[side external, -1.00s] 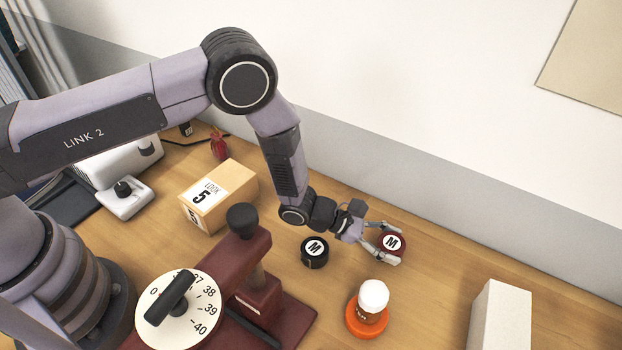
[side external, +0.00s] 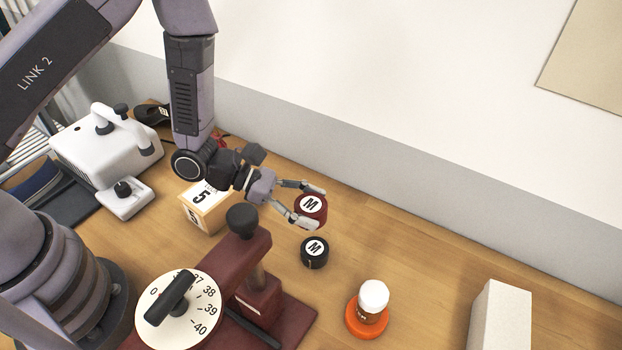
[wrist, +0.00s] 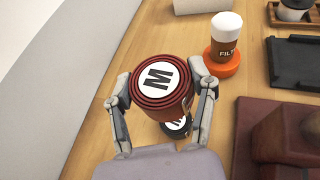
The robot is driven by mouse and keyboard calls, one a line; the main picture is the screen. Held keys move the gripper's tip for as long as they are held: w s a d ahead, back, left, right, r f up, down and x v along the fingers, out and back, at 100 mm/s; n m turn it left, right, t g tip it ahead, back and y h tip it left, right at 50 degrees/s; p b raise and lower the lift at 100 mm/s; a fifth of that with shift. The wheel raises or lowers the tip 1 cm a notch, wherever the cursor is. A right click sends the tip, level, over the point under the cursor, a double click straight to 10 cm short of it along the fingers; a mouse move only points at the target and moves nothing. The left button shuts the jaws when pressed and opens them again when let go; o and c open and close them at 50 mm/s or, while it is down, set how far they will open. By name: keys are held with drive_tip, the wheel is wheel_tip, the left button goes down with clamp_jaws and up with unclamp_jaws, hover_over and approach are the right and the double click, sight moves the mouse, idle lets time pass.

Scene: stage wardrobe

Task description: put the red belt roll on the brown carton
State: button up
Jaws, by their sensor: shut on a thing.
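The red belt roll (side external: 312,208), dark red with a white M label on top, is held upright between the fingers of my gripper (side external: 297,203). It looks raised above the table, behind the black roll in the side view. In the wrist view the red roll (wrist: 158,88) sits between both fingertips, with my gripper (wrist: 160,95) shut on its sides.
A black roll (side external: 315,252) marked M stands below the held roll. A white-capped jar (side external: 374,297) on an orange base (side external: 366,320), a white block (side external: 500,318) and a dark red device with a dial (side external: 180,308) stand around. A white machine (side external: 105,150) is at far left.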

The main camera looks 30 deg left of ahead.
drive_tip(key=w+a+r+t, duration=0.1)
drive_tip(key=w+a, duration=0.2)
drive_tip(key=a, duration=0.9)
drive_tip(key=r+n, duration=0.1)
hover_over(220, 196)
drive_tip(key=w+a, duration=0.2)
drive_tip(key=shift+y, duration=0.3)
drive_tip(key=shift+a+f, duration=0.2)
drive_tip(key=shift+f, duration=1.8)
drive_tip(key=shift+a+f, duration=0.15)
drive_tip(key=shift+f, duration=1.8)
drive_tip(key=shift+f, duration=0.15)
drive_tip(key=o, duration=1.2)
